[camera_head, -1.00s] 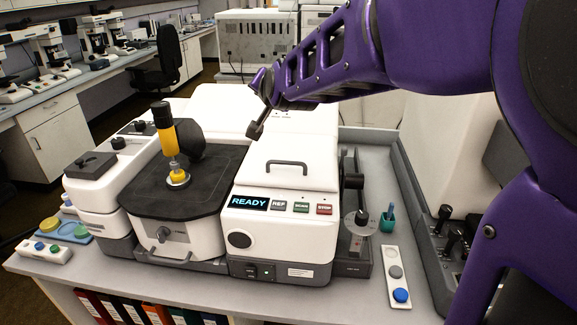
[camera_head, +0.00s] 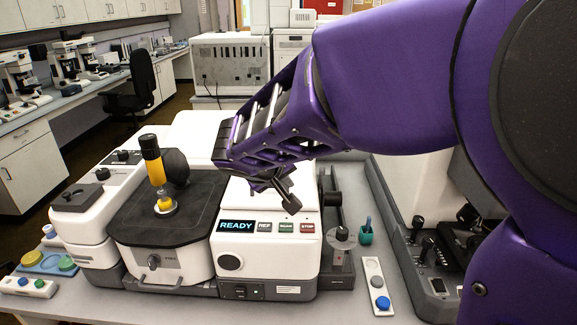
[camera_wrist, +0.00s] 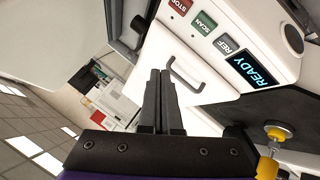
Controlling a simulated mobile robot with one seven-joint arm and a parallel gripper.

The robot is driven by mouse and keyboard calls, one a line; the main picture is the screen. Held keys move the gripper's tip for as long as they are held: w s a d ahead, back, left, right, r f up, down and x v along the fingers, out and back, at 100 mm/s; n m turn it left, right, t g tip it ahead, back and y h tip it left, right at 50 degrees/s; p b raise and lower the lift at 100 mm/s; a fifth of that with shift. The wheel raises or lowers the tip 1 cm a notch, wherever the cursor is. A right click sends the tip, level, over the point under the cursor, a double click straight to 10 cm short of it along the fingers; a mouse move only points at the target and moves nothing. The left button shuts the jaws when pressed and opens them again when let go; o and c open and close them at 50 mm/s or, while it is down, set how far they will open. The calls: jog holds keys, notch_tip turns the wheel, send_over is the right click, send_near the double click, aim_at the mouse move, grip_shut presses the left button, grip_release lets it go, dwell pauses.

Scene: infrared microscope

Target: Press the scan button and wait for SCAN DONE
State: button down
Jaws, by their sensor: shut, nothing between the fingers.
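The green SCAN button (camera_head: 286,227) sits on the front panel of the white microscope unit (camera_head: 268,262), between the grey REF button (camera_head: 264,227) and the red STOP button (camera_head: 307,228). The display (camera_head: 237,226) reads READY. My gripper (camera_head: 293,207) is shut and empty, just above and behind the buttons, apart from the panel as far as I can tell. In the wrist view the closed fingers (camera_wrist: 160,72) show over the white lid, and the SCAN button (camera_wrist: 204,23) is upper right of their tips.
The black stage (camera_head: 185,215) with a yellow and black objective (camera_head: 153,165) stands to the left. A lid handle (camera_wrist: 187,75) lies close to my fingers.

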jog(key=b, duration=0.3)
send_over(285, 230)
notch_tip(285, 230, down, 7)
jog(key=shift+f, duration=0.15)
jog(key=shift+f+b, duration=0.8)
jog(key=shift+b, duration=0.2)
jog(key=shift+f, duration=0.1)
dwell(1.3)
jog(key=shift+f+b, duration=0.3)
jog(key=shift+b, duration=0.5)
jog(key=shift+f+b, duration=0.4)
jog(key=shift+b, duration=0.2)
dwell(0.4)
jog(key=shift+r, duration=0.1)
jog(key=shift+r+p, duration=0.35)
jog(key=shift+r, duration=0.35)
jog(key=shift+r, duration=0.1)
